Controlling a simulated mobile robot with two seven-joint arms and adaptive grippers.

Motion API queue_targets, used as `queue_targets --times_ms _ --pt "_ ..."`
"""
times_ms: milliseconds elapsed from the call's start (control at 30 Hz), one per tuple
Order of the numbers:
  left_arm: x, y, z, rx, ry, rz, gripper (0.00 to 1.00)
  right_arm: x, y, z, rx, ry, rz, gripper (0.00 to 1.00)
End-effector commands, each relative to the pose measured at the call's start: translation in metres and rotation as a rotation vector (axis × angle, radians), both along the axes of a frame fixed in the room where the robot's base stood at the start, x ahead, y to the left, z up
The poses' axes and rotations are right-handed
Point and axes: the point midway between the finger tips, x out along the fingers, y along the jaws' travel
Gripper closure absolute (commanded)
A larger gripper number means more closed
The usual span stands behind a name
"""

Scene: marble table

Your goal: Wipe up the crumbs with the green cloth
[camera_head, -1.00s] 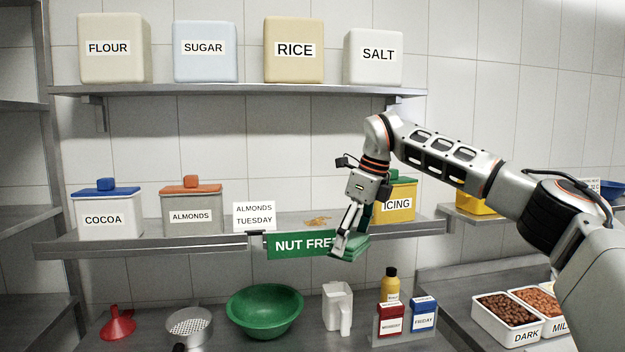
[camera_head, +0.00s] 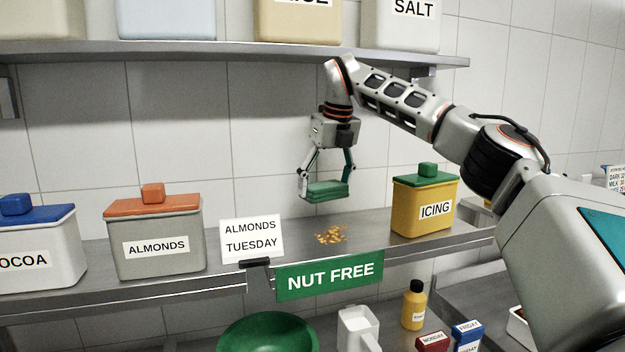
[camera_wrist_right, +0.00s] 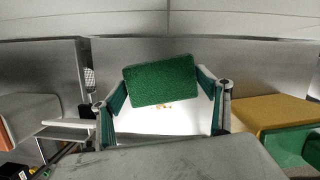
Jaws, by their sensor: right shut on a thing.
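The green cloth (camera_head: 326,190) is a folded pad held between the fingertips of my right gripper (camera_head: 327,184), in the air above the middle shelf. The cloth also shows in the right wrist view (camera_wrist_right: 160,80), between the two fingers. The crumbs (camera_head: 331,235) are a small golden-brown pile on the shelf, below the cloth and apart from it. A few crumbs (camera_wrist_right: 163,106) show just past the cloth's edge in the right wrist view; the cloth may hide others. My left gripper is not in view.
On the middle shelf (camera_head: 385,236), the almonds bin (camera_head: 157,262) and a card reading ALMONDS TUESDAY (camera_head: 237,230) stand left of the crumbs. The yellow icing bin (camera_head: 411,210) stands to the right. A green NUT FREE sign (camera_head: 300,291) hangs on the front edge. The upper shelf (camera_head: 200,50) is above.

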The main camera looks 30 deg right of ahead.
Motion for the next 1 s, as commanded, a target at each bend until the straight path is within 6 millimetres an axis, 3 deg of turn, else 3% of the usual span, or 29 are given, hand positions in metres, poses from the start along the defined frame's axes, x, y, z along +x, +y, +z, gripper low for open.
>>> queue_targets --times_ms 267,600,733,1000 --pt "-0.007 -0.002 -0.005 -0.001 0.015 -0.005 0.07 0.0 0.0 -0.007 0.001 -0.001 0.0 0.49" --pt "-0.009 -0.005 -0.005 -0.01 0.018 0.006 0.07 -0.001 -0.001 -0.04 0.003 0.002 0.0 0.49" --pt "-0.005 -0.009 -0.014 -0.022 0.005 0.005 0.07 0.0 0.0 -0.052 0.003 -0.002 -0.002 0.49" --pt "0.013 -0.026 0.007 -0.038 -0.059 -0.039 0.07 0.0 0.0 -0.06 0.002 -0.001 -0.001 0.49"
